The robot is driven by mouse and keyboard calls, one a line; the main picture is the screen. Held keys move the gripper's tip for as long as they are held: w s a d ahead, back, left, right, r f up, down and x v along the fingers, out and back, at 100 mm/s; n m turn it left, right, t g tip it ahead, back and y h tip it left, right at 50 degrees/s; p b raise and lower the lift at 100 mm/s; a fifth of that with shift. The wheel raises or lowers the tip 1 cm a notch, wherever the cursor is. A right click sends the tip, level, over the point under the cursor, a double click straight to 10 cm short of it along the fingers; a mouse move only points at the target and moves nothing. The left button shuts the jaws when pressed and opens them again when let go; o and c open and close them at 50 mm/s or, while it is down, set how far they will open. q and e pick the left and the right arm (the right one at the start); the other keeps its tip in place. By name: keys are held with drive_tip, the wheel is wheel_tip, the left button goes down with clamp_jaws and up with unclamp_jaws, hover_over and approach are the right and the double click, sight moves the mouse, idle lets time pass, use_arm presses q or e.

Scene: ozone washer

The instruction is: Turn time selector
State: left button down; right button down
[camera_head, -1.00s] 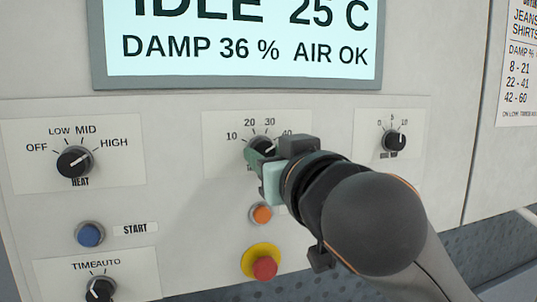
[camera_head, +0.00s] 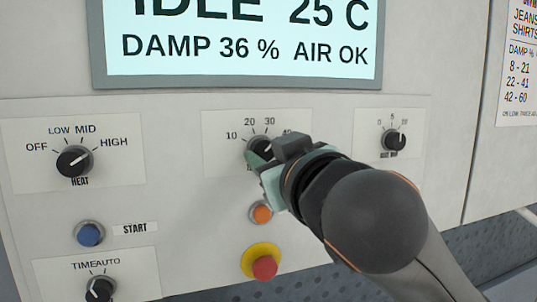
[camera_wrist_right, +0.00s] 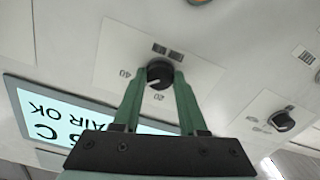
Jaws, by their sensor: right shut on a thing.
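The time selector is a black round knob (camera_head: 257,147) on a white plate with 10, 20, 30 and 40 marks. It also shows in the right wrist view (camera_wrist_right: 160,72), where its white line points between the 20 and 40 marks. My right gripper (camera_head: 262,160) is shut on this knob, with its two green fingers on opposite sides of it, also in the right wrist view (camera_wrist_right: 160,80). The gripper and arm hide the knob's lower right part in the head view. My left gripper is not in view.
An orange button (camera_head: 261,213) and a red emergency button (camera_head: 264,267) sit just below. The heat knob (camera_head: 74,161), blue start button (camera_head: 90,234) and another knob (camera_head: 100,289) are at left. A small knob (camera_head: 394,139) is at right. A display (camera_head: 240,75) is above.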

drive_tip(key=n, duration=1.2)
drive_tip(key=shift+r+n, duration=0.1)
drive_tip(key=shift+n, duration=0.2)
idle(0.4)
drive_tip(key=shift+c, duration=2.2)
unclamp_jaws()
drive_tip(key=b+v, duration=0.3)
drive_tip(key=v, duration=0.9)
drive_tip(key=shift+s, duration=0.25)
